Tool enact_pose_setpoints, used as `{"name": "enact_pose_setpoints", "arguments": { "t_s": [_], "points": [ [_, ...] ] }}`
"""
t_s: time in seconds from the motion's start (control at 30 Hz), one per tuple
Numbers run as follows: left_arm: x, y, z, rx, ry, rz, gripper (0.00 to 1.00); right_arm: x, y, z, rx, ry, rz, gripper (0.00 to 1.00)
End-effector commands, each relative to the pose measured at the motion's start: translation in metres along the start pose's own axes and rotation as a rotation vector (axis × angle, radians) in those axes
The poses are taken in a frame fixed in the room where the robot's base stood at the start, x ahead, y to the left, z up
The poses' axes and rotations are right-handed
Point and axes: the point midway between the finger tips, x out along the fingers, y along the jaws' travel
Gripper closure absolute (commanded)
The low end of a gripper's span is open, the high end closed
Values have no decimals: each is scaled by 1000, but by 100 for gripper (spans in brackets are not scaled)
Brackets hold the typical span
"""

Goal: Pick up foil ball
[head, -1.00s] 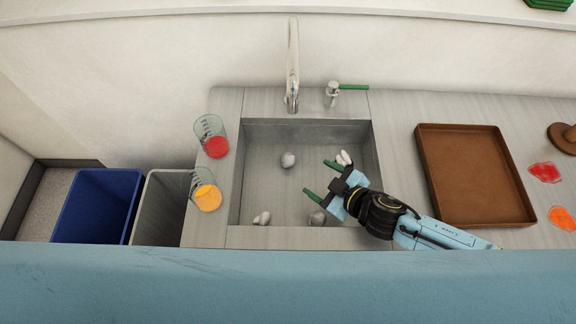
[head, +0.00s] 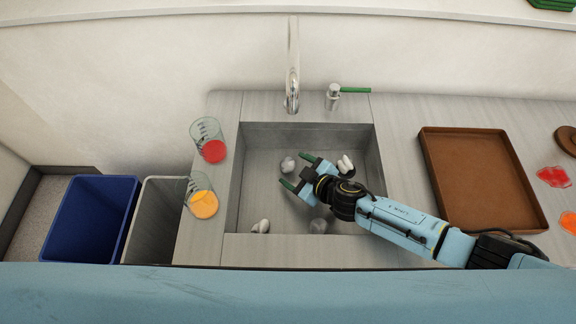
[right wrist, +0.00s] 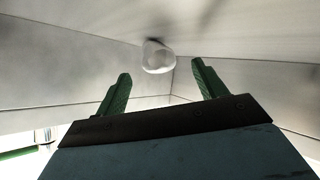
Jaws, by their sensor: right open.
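Several small crumpled pale lumps lie in the sink, and I cannot tell for sure which are foil. One rounded grey-white lump (head: 288,164), perhaps the foil ball, lies toward the back left. My right gripper (head: 297,171) is open and empty over the sink, its green fingertips close to this lump. In the right wrist view a pale, rounded lump (right wrist: 157,57) shows beyond and between the two green fingers (right wrist: 161,82), apart from them. A greyer ball (head: 318,226) lies near the sink's front wall. My left gripper is not in view.
White lumps (head: 345,164) (head: 261,226) lie right of my gripper and at the front left. The sink (head: 272,204) has raised walls, with a faucet (head: 292,75) behind. Beakers (head: 209,141) (head: 201,199) stand left; a brown tray (head: 481,185) and blue bin (head: 90,220) flank the area.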

Motion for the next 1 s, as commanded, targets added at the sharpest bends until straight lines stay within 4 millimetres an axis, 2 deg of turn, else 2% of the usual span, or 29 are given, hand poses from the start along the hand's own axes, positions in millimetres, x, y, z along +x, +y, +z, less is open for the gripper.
{"name": "enact_pose_setpoints", "arguments": {
  "t_s": [0.1, 0.2, 0.5, 0.87, 1.0],
  "points": [
    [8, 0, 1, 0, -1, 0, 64, 19, 0, 0, -1, 0, 1, 29],
    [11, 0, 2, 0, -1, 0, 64, 27, 0, 0, -1, 0, 1, 29],
    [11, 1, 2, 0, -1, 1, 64, 30, 1, -1, 0, 0, 0, 29],
    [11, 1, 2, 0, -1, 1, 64, 29, 1, 0, 0, -1, 1, 76],
    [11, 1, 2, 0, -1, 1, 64, 29, 1, 0, 0, 0, 1, 76]
  ]
}}
